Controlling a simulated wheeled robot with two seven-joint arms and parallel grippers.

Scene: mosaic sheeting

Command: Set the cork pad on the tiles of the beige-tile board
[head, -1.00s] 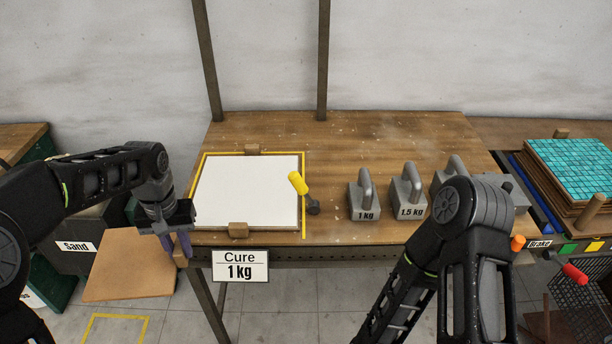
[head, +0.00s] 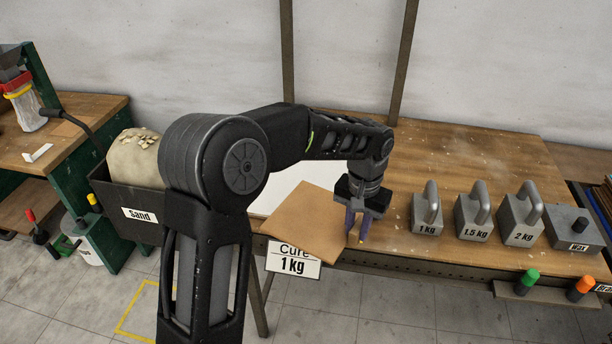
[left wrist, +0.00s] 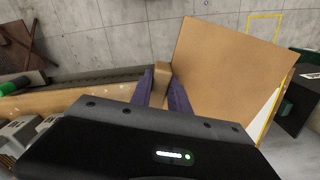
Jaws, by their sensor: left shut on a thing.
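The cork pad (head: 303,224) is a flat tan square held by its right edge, over the front of the bench. My left gripper (head: 357,222) is shut on it; in the left wrist view its purple fingers (left wrist: 162,88) close on a small tan block at the edge of the pad (left wrist: 228,75). A white board (head: 284,184) lies behind the pad at the Cure 1 kg place, mostly hidden by the pad and my arm. I see no separate beige tiles on it. I cannot tell whether the pad touches it. My right gripper is out of view.
Grey weights marked 1 kg (head: 427,212), 1.5 kg (head: 473,218) and 2 kg (head: 519,220) stand to the right, with a Wax block (head: 574,232) beyond. The Cure sign (head: 292,262) hangs at the bench front. A Sand bin (head: 128,196) stands left. Clear bench lies behind the weights.

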